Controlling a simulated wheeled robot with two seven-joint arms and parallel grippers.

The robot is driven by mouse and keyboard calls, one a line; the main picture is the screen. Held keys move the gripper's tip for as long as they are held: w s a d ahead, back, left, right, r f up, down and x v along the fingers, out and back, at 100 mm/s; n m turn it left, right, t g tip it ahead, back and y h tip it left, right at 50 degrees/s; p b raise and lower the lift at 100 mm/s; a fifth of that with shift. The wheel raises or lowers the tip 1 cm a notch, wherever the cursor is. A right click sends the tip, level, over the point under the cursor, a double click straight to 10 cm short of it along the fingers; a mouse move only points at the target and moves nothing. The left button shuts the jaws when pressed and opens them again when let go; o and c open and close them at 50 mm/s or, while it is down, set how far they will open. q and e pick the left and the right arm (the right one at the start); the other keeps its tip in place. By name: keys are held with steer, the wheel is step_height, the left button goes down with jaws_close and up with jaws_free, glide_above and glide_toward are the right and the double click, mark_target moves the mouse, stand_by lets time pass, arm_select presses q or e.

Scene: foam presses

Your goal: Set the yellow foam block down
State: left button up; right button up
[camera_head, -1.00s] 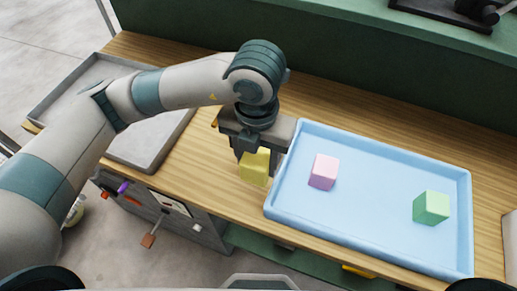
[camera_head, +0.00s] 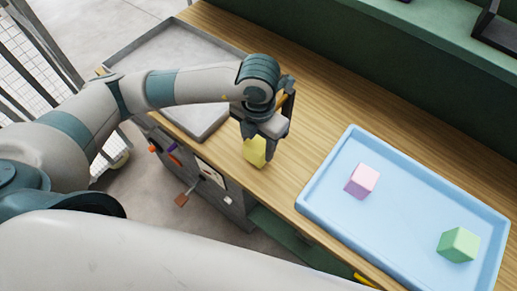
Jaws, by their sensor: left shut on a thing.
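The yellow foam block (camera_head: 255,152) is between the fingers of my left gripper (camera_head: 257,148), which is shut on it. The block is over the wooden bench top, between the grey tray and the blue tray; I cannot tell whether it touches the wood. The gripper points downward and covers part of the block's upper side. My right gripper is not in view.
A blue tray (camera_head: 329,172) at the right holds a pink block (camera_head: 362,181) and a green block (camera_head: 458,245). An empty grey tray (camera_head: 172,65) lies at the upper left. Bare wood (camera_head: 310,115) shows between the trays. A green ledge (camera_head: 440,40) runs behind the bench.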

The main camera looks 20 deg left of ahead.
arm_select(q)
steer(key=shift+f, duration=0.1)
steer(key=shift+f+p, duration=0.95)
steer(key=shift+f, duration=1)
steer(key=shift+f+b, duration=0.2)
steer(key=shift+b, duration=0.1)
steer(key=o, duration=1)
steer(key=shift+r, duration=0.1)
steer(key=shift+r, duration=0.1)
